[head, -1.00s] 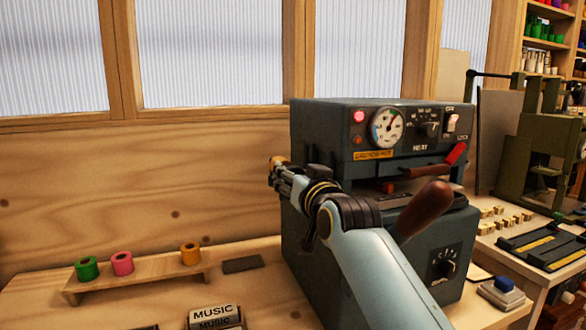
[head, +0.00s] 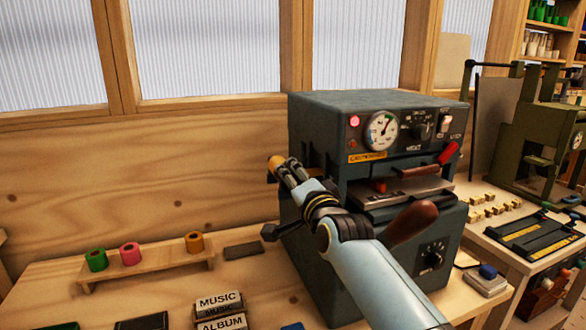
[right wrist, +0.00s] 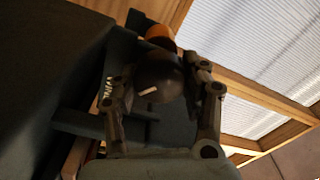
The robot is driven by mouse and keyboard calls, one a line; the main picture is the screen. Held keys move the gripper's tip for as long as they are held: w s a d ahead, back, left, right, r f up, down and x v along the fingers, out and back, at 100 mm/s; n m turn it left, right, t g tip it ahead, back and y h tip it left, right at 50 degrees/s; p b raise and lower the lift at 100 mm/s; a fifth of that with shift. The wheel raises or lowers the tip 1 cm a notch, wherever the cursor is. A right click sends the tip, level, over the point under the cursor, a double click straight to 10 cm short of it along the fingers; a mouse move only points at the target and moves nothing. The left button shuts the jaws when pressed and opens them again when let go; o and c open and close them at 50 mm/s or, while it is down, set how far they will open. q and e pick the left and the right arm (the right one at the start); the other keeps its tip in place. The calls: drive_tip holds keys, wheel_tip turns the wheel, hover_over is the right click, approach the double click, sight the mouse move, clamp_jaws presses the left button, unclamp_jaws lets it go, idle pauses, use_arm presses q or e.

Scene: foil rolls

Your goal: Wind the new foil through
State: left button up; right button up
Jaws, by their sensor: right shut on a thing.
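A dark press machine (head: 375,112) stands on the bench, with a dial and a lit red lamp on its front. On its left side is an orange-gold foil roll (head: 275,162), which also shows in the right wrist view (right wrist: 160,37). My right gripper (head: 287,170) is at that side, by the roll. In the right wrist view its fingers (right wrist: 160,82) are closed around a dark round knob (right wrist: 158,72) with a pale mark, in front of the roll. The foil strip itself cannot be made out. My left gripper is out of view.
Green (head: 96,260), pink (head: 130,253) and orange (head: 194,242) rolls stand on a low wooden rack (head: 150,268). Label blocks (head: 220,312) lie at the front. A green machine (head: 540,150) stands at right.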

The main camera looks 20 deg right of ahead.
drive_tip(key=m+p, duration=0.1)
drive_tip(key=m, duration=0.1)
drive_tip(key=shift+m, duration=0.4)
drive_tip(key=shift+m+p, duration=0.3)
drive_tip(key=shift+m, duration=1.2)
drive_tip(key=shift+w, duration=0.1)
drive_tip(key=o, duration=0.8)
drive_tip(key=shift+c, duration=0.2)
drive_tip(key=o, duration=0.4)
drive_tip(key=shift+w+a+f, duration=0.1)
drive_tip(key=shift+a, duration=0.05)
